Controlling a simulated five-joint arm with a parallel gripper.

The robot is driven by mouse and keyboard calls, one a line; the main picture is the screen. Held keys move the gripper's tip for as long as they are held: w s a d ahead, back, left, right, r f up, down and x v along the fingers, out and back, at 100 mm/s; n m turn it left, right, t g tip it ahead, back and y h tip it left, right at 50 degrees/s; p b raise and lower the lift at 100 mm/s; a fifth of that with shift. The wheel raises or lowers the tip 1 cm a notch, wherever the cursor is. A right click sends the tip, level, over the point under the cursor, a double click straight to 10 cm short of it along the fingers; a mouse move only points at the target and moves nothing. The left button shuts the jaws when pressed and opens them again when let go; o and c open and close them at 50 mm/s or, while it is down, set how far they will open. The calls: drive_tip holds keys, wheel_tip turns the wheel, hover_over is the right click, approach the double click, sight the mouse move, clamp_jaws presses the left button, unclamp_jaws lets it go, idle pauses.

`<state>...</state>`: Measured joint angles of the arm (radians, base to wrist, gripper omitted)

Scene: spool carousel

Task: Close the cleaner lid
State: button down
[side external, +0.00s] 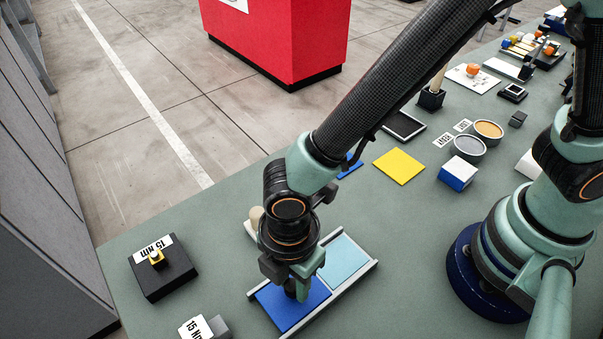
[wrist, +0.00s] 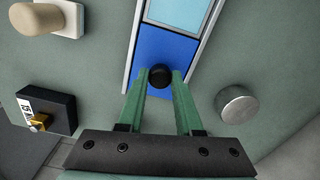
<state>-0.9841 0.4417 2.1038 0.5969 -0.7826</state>
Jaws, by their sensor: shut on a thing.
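A blue panel with a black knob, which looks like the cleaner lid (side external: 279,307), lies between the two pale rails of a tray (side external: 346,286). A light blue area (side external: 342,260) shows uncovered beside the lid, at the far end of the tray. In the wrist view the lid (wrist: 165,46) is below the light blue area (wrist: 178,11). My gripper (wrist: 160,80) is shut on the black knob (wrist: 160,74), with one green finger on each side of it. In the side view my gripper (side external: 300,287) is over the lid and hides the knob.
A black box with a yellow knob (side external: 158,258) stands to the left. A pale handle on a white base (wrist: 44,20) is close beside the tray. A grey metal cylinder (wrist: 236,104) stands on the other side. A yellow sheet (side external: 399,166) lies further back.

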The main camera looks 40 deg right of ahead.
idle(0.8)
drive_tip(key=d, duration=1)
drive_tip(key=shift+d, duration=0.25)
drive_tip(key=c, duration=0.6)
unclamp_jaws()
drive_tip(key=shift+r, duration=0.1)
wheel_tip(320, 180, up, 12)
drive_tip(key=shift+f, duration=0.1)
